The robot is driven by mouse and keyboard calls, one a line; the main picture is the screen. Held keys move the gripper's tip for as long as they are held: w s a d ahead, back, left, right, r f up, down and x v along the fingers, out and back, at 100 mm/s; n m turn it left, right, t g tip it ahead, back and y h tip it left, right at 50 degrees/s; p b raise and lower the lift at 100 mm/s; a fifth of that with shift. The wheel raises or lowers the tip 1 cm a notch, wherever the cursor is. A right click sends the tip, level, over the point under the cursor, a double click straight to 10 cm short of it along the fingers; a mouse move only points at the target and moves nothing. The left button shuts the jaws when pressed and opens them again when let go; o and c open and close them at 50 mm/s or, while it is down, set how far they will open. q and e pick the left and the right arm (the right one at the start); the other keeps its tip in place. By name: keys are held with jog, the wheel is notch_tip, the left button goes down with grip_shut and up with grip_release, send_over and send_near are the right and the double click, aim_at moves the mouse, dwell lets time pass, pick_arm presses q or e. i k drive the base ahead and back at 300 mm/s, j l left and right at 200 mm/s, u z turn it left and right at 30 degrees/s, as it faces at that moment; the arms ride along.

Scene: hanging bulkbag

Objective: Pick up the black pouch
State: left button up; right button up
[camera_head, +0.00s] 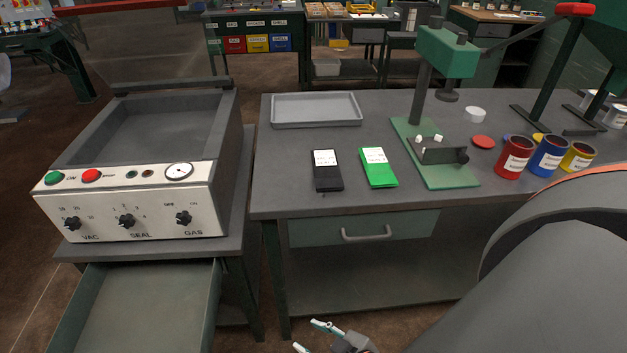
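The black pouch (327,176) lies flat on the grey workbench (287,193), near its front left edge, with a white label at its far end. A green pouch (379,173) with a white label lies just to its right, a small gap apart. My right gripper (309,337) shows at the bottom edge, low in front of the bench and well short of the black pouch. Its two fingertips are apart with nothing seen between them; its rear is partly cut off by the frame. My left gripper is not in view.
A grey tray (316,122) lies behind the pouches. A green press (447,53) stands to the right, beside red, blue and yellow cans (513,158). A vacuum sealer (130,205) stands left above an open drawer (140,310). My arm covers the lower right.

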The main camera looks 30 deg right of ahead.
aim_at(327, 175)
jog(key=k+l+z, duration=0.1)
jog(key=z, duration=0.4)
jog(key=k+l+z, duration=0.1)
jog(key=z, duration=0.35)
jog(key=l, duration=0.1)
